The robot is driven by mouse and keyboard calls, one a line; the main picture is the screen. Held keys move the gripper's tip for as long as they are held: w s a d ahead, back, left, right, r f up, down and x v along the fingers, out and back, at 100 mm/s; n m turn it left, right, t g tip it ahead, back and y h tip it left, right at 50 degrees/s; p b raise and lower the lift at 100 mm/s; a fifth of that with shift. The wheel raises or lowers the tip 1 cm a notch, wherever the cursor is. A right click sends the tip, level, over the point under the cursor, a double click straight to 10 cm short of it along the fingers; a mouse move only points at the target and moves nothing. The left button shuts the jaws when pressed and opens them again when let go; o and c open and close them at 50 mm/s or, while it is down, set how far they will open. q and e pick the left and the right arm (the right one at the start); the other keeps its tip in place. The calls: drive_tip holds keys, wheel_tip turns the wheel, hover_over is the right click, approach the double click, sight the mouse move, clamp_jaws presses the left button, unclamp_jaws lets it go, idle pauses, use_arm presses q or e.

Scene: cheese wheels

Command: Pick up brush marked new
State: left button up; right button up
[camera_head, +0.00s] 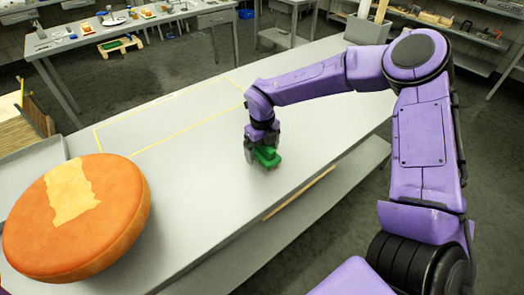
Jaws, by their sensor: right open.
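A small green object (267,157), perhaps the brush, is on the grey table (215,185) near the middle of the view. It is partly covered by my right gripper (262,155), and no marking on it can be read. My right gripper points down over the table, open, with its dark fingers at the green object. I cannot tell whether the fingers touch it. My left gripper is not in view.
A large orange cheese wheel (110,215) with a pale patch on top stands at the left end of the table. A yellow outline (170,135) marks an empty area at the back. A side table (110,30) holds small items.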

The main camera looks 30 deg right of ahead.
drive_tip(key=shift+s, duration=0.1)
drive_tip(key=c, duration=1.2)
drive_tip(key=shift+c, duration=0.2)
drive_tip(key=shift+r, duration=0.1)
drive_tip(key=shift+r, duration=0.5)
drive_tip(key=s+a+r+b, duration=0.4)
drive_tip(key=s+a+r, duration=0.2)
drive_tip(key=s+r, duration=0.6)
drive_tip(key=shift+s+a+b, duration=0.15)
drive_tip(key=shift+a+b, duration=0.2)
drive_tip(key=shift+a, duration=0.05)
drive_tip(key=o, duration=0.4)
drive_tip(key=shift+c, duration=0.9)
